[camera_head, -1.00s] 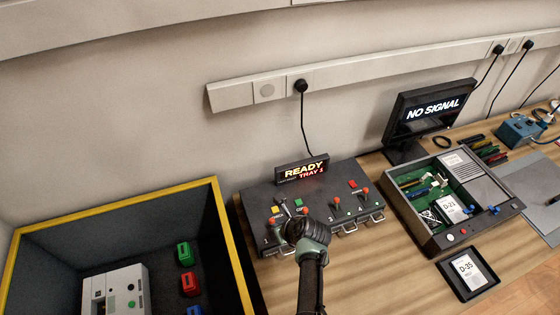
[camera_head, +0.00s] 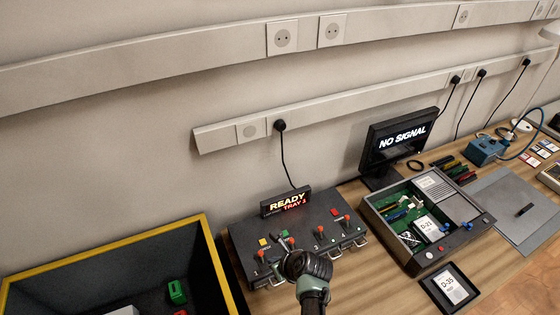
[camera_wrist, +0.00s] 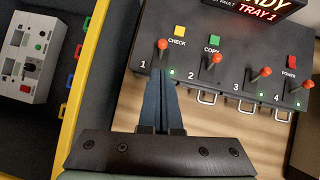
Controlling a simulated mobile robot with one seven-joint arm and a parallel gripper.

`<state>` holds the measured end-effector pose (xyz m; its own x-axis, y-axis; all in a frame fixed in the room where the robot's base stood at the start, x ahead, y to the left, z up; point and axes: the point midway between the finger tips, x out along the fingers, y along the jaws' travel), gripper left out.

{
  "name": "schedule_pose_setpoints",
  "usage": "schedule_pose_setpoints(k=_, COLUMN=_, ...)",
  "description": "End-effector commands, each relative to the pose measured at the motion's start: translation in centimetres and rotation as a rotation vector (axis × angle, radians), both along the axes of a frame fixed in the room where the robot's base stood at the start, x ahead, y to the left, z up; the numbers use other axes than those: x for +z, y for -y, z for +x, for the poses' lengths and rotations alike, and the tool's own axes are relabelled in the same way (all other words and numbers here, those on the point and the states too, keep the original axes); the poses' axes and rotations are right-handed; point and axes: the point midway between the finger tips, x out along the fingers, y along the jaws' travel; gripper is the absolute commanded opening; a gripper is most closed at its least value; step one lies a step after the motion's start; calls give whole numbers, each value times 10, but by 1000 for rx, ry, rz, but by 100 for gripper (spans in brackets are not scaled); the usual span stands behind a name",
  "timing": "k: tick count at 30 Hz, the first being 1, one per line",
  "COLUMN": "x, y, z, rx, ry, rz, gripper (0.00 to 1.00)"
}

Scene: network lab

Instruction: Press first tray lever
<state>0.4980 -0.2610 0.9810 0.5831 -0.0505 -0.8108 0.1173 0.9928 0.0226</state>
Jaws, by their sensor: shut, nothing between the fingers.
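The dark tray console (camera_head: 340,243) stands on the bench under a lit "READY TRAY 1" display (camera_head: 286,202). It carries a row of red-knobbed levers numbered 1 to 4. The first tray lever (camera_wrist: 162,44), marked 1, stands upright with a green light near its base. It also shows at the console's left in the head view (camera_head: 261,254). My gripper (camera_wrist: 162,84) is shut and empty, its blue-grey fingertips just below lever 1 in the wrist view. Whether they touch it I cannot tell. In the head view my wrist hides part of the console's front.
Lever 2 (camera_wrist: 215,58) is close to the right of lever 1. Yellow CHECK (camera_wrist: 179,31) and green COPY (camera_wrist: 212,41) buttons sit behind. A yellow-rimmed dark bin (camera_head: 213,262) is left of the console. An open device (camera_head: 455,205) and monitor (camera_head: 398,142) are right.

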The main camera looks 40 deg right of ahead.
Motion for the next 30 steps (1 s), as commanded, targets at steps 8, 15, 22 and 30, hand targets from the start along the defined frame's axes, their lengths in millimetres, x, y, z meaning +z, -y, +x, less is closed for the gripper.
schedule_pose_setpoints(k=8, x=43, y=2, z=-14, rx=0, ry=1, rz=-4, gripper=0)
schedule_pose_setpoints(k=15, x=70, y=2, z=-23, rx=0, ry=-1, rz=-1, gripper=0)
schedule_pose_setpoints(k=22, x=78, y=2, z=-26, rx=-1, ry=-2, rz=1, gripper=0)
schedule_pose_setpoints(k=30, x=78, y=2, z=-25, rx=-1, ry=-2, rz=1, gripper=0)
